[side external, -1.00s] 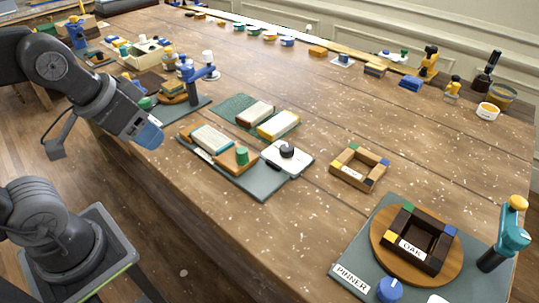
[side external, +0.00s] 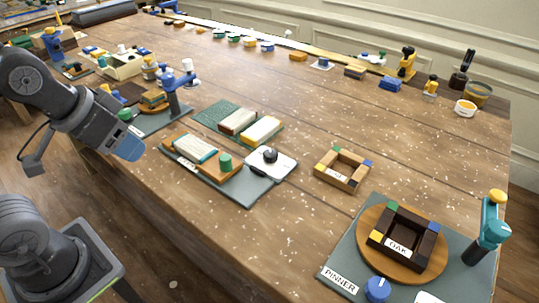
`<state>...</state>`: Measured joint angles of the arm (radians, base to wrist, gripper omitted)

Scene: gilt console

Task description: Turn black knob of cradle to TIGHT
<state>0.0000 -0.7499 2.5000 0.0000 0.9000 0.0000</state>
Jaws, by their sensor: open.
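The cradle (side external: 215,172) is a wooden holder with a pale book lying on it and a green cylinder (side external: 225,161) at its right end. It sits on a dark grey-green mat (side external: 249,197). The black knob (side external: 270,155) stands on a white plate (side external: 284,167) at the mat's right end. Its pointer direction and any markings are too small to read. My gripper (side external: 130,150), with blue at its tip, hangs to the left of the cradle, near the table's front edge and well apart from the knob. Its fingers are hard to make out; nothing shows held in it.
A blue post (side external: 186,78) stands on a mat behind my gripper. A wooden frame (side external: 343,168) lies right of the knob. The PINNER mat (side external: 338,258) is at the front right. Bare table separates these.

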